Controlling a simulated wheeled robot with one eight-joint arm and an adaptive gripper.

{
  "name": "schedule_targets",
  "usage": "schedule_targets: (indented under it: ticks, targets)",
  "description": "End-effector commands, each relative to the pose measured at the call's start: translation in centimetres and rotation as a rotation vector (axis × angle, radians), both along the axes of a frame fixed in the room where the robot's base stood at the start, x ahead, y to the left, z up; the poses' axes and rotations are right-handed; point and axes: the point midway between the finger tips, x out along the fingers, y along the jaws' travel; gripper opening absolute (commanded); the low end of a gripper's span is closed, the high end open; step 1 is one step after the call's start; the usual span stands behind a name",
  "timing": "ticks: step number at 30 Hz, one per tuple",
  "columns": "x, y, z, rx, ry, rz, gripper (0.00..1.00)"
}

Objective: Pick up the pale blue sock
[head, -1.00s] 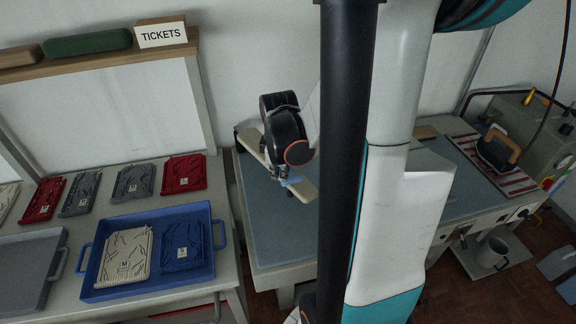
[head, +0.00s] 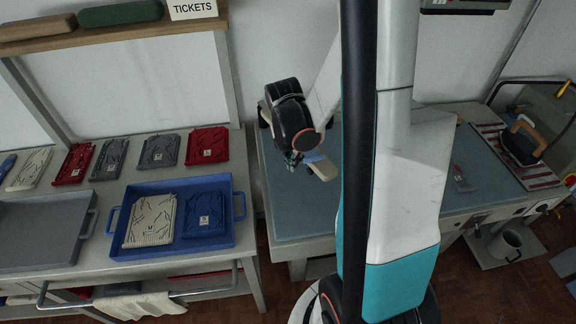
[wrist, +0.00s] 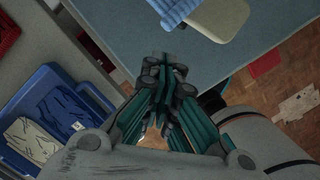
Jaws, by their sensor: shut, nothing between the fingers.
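A pale blue ribbed piece, which looks like the sock (wrist: 178,10), lies over the cream padded board (wrist: 222,16) at the top of the wrist view. Only part of it is in that frame. In the head view a small bit of the pale blue sock (head: 314,157) shows beside my gripper (head: 292,160), with the rest hidden behind my wrist. In the wrist view my gripper (wrist: 165,78) is shut and empty, its fingertips apart from the sock.
The cream board stands on a blue-grey bench top (head: 290,205). Left is a table with a blue tray (head: 240,205) holding folded garments. An iron (head: 520,145) sits on a striped mat at the right. A cream cloth (wrist: 302,104) lies on the floor.

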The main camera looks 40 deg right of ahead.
Motion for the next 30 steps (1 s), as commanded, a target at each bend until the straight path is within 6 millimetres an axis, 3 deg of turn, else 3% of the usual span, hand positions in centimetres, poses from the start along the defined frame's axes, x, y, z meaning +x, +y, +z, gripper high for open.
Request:
schedule_targets:
  ticks: [10, 15, 30]
  targets:
    - [1.0, -6.5, 0.0, 0.000, 0.000, -0.004, 0.00]
    - [1.0, -6.4, -1.5, 0.000, 0.000, -0.001, 0.00]
    - [1.0, -6.3, -1.6, 0.000, 0.000, -0.001, 0.00]
